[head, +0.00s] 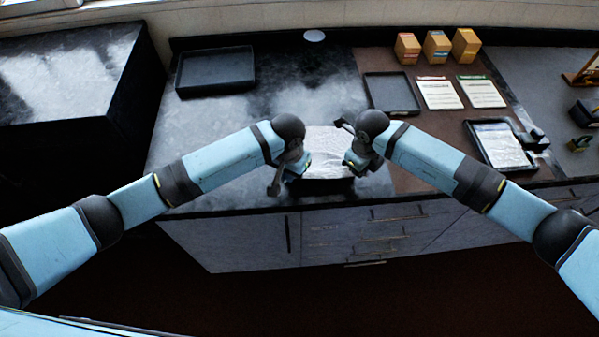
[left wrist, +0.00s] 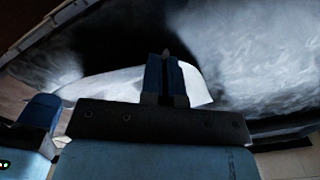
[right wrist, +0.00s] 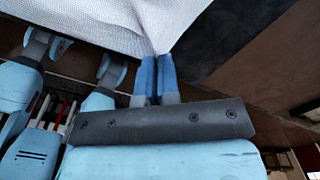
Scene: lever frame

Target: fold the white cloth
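The white cloth (head: 328,145) lies on the counter near its front edge, between my two grippers. My left gripper (head: 290,178) is at its left front side. In the left wrist view its fingers (left wrist: 166,75) are close together with the cloth (left wrist: 105,86) right at them; the exact contact is hidden. My right gripper (head: 348,155) is at its right front side. In the right wrist view its blue fingers (right wrist: 157,75) are close together, and the cloth (right wrist: 120,22) narrows to a point at their tips. The near part of the cloth is partly hidden by my grippers.
A black tray (head: 216,71) sits at the back left and another tray (head: 391,92) right of the cloth. Papers (head: 438,94), small boxes (head: 437,46) and a tray with a white sheet (head: 500,143) are to the right. The counter left of the cloth is clear.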

